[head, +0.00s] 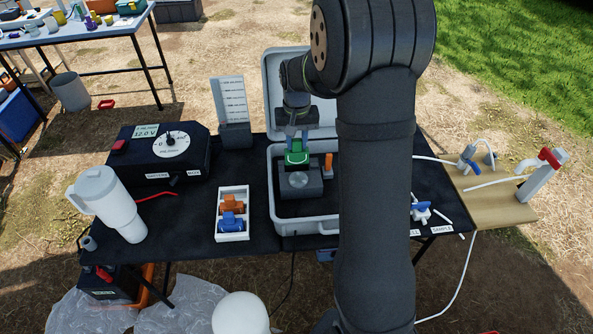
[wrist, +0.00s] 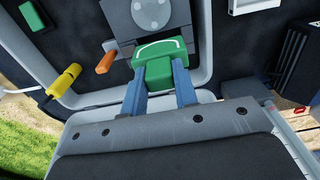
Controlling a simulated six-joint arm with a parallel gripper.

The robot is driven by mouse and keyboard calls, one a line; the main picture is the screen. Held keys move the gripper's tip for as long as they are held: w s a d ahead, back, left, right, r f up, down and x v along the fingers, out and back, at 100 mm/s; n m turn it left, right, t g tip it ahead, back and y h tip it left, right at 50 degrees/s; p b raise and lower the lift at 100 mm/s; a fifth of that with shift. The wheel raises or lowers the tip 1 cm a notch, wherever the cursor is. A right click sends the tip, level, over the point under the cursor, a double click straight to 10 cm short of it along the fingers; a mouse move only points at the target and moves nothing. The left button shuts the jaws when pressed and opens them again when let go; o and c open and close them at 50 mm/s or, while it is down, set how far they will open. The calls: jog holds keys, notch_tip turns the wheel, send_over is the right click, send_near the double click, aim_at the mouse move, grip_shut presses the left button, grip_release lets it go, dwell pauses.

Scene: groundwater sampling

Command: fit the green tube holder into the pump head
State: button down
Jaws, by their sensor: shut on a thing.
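My gripper (wrist: 160,92) is shut on the green tube holder (wrist: 160,62), with one blue finger on each side of it in the wrist view. The green tube holder also shows in the head view (head: 296,155), below my gripper (head: 295,140). It is at the back of the grey pump head (head: 299,181), which stands in the open grey case. In the wrist view the holder's far edge meets or overlaps the pump head (wrist: 158,18) with its round disc. I cannot tell whether the holder is seated.
An orange lever (head: 328,162) stands right of the pump head. A white tray (head: 233,236) with orange and blue holders lies left of the case (head: 278,222). The case lid (head: 272,75) stands open behind. A control box (head: 150,152) and white mug (head: 108,203) stand left.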

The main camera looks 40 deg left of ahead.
aim_at(297, 158)
notch_tip(297, 158, down, 7)
jog(key=shift+f, duration=0.15)
dwell(0.4)
jog(key=c, duration=1.1)
grip_release()
jog(key=shift+f, duration=0.1)
jog(key=shift+c, duration=0.2)
notch_tip(297, 158, up, 12)
jog(key=shift+r, duration=0.15)
